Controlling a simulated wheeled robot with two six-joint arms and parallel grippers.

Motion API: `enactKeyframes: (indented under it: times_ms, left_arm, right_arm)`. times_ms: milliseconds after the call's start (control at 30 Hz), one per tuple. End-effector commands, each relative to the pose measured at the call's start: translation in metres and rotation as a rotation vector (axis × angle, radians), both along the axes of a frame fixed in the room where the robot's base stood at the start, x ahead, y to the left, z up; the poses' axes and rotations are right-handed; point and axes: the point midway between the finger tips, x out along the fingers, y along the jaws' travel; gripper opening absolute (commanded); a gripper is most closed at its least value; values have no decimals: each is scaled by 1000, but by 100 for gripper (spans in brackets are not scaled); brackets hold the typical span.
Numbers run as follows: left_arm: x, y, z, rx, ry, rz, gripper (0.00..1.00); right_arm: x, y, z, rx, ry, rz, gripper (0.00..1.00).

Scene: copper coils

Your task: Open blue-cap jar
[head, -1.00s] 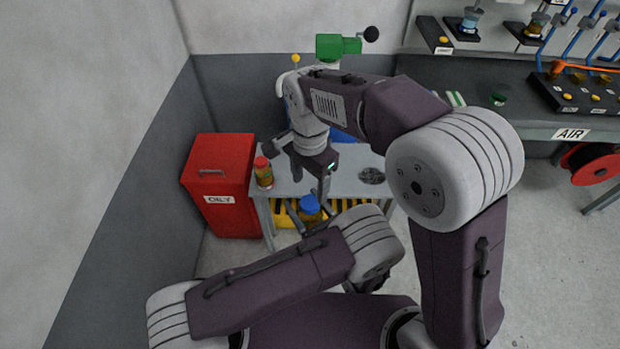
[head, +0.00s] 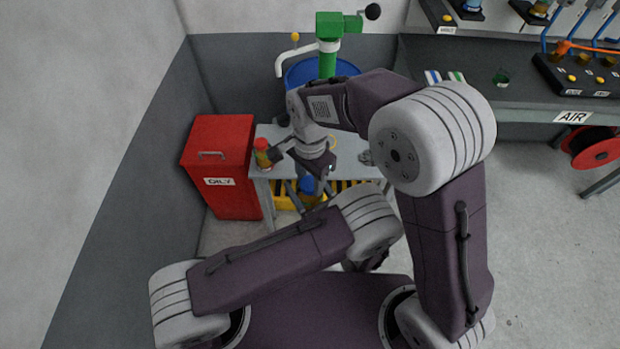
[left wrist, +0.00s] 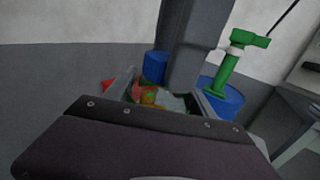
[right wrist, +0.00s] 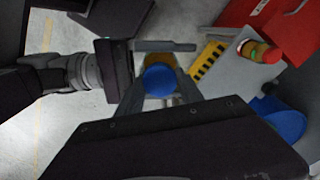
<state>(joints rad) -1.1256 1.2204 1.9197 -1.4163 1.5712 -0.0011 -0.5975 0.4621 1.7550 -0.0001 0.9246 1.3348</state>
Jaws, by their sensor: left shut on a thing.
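The blue-cap jar (head: 308,185) is low in front of the table; mostly its blue cap shows. In the right wrist view the cap (right wrist: 160,80) covers an amber body. My left gripper (right wrist: 165,47) is shut on the jar's body, partly hidden by the cap; in the head view my arms hide much of it. My right gripper (head: 306,190) points down at the cap from above. Its fingers (right wrist: 158,95) are apart, one on each side of the cap; whether they touch it I cannot tell. In the left wrist view the jar is not clear.
A jar with a red lid (head: 262,153) stands at the left of the grey table (head: 262,173). A red bin (head: 215,150) stands left of it. A blue drum (head: 300,72) with a green pump (head: 328,45) is behind. A yellow-and-black striped edge (right wrist: 207,62) lies near the jar.

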Motion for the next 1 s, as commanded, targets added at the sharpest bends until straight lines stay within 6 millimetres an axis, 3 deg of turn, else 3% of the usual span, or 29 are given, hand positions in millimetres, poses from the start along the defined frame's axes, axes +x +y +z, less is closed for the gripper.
enactKeyframes:
  times_ms: [167,1000]
  left_arm:
    - [0,0,0,0,0,1,0]
    - [0,1,0,0,0,2,0]
  right_arm:
    - [0,0,0,-1,2,222,0]
    - [1,0,2,2,5,3034,0]
